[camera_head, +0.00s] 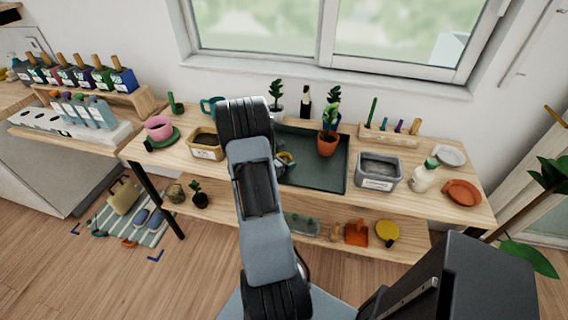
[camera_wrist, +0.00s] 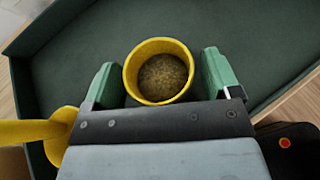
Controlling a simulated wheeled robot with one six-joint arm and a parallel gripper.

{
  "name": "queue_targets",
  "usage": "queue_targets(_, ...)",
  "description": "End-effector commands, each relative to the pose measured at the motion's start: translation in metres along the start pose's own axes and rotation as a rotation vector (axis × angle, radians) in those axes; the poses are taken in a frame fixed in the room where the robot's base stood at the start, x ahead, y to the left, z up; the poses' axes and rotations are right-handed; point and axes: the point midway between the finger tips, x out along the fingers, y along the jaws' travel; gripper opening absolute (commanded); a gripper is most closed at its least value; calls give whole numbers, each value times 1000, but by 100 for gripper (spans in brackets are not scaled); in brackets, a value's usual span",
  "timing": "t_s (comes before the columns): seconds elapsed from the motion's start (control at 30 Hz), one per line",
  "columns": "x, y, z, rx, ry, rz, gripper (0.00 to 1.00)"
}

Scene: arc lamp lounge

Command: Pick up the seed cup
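The seed cup (camera_wrist: 134,75) is yellow and round, with brown seeds inside, and stands upright over the dark green tray in the wrist view. My gripper (camera_wrist: 162,80) has its two green fingers on either side of the cup. The left finger is very close to the cup wall. A narrow gap shows between the wall and the right finger, so the gripper looks open around the cup.
A yellow object with a handle (camera_wrist: 62,122) lies close left of my gripper in the wrist view. On the wooden bench, the dark tray (camera_head: 335,182) also holds an orange plant pot (camera_head: 327,147). A grey bin (camera_head: 379,171) stands right, a tan bin (camera_head: 206,144) left.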

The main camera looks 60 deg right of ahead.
Motion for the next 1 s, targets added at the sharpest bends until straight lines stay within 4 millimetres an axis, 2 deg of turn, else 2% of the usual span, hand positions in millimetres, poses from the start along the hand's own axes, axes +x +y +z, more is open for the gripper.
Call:
queue_targets(0.07, 0, 0, 0, 0, 0, 0, 74)
queue_targets(0.53, 0, 0, 0, 0, 0, 0, 29)
queue_targets(0.83, -1, 0, 2, 1, -1, 0, 29)
queue_targets(1.0, -6, 2, 14, 4, -3, 1, 29)
